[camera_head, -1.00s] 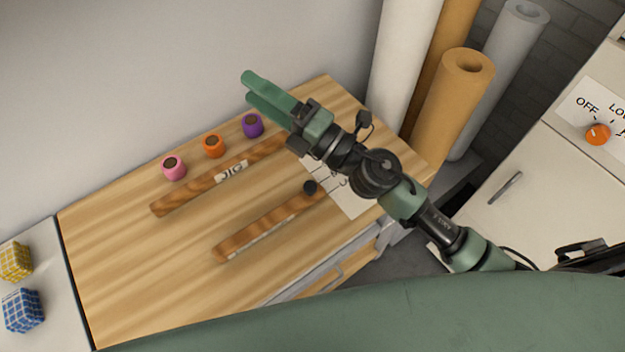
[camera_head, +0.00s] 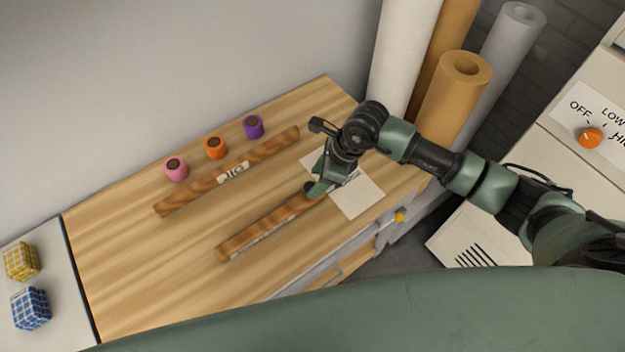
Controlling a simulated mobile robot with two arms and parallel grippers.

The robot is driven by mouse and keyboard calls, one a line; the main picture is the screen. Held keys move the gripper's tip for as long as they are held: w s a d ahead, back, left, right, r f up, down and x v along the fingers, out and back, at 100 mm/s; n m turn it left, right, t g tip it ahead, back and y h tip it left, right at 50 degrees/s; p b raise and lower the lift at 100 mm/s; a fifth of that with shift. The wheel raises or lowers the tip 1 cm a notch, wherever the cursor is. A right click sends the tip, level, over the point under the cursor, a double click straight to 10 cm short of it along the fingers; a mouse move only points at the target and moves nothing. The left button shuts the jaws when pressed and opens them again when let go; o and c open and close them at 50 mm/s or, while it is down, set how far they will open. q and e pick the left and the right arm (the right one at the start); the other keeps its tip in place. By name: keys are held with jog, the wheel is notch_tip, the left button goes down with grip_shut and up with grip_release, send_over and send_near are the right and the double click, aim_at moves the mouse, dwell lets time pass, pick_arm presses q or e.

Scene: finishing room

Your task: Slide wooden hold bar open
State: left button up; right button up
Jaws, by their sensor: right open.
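Two wooden bars lie on the wooden worktop. The rear bar (camera_head: 205,189) carries a light label with dark marks. The front bar (camera_head: 262,229) runs parallel to it, nearer me, with a pale strip along its front side. A dark knob (camera_head: 309,188) stands at the front bar's right end. My right gripper (camera_head: 316,190) points down at this knob, with its green fingers right beside or around it; I cannot tell whether they touch. It is open, and its fingertips are partly hidden. My left gripper is not in view.
Pink (camera_head: 176,169), orange (camera_head: 215,147) and purple (camera_head: 253,127) spools stand behind the rear bar. A white sheet (camera_head: 358,195) lies right of the knob. Tall rolls (camera_head: 452,95) stand at the back right. Yellow (camera_head: 21,261) and blue (camera_head: 31,308) checkered blocks sit at left.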

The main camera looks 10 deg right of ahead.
aim_at(310, 186)
jog(key=shift+x, duration=1.5)
grip_shut()
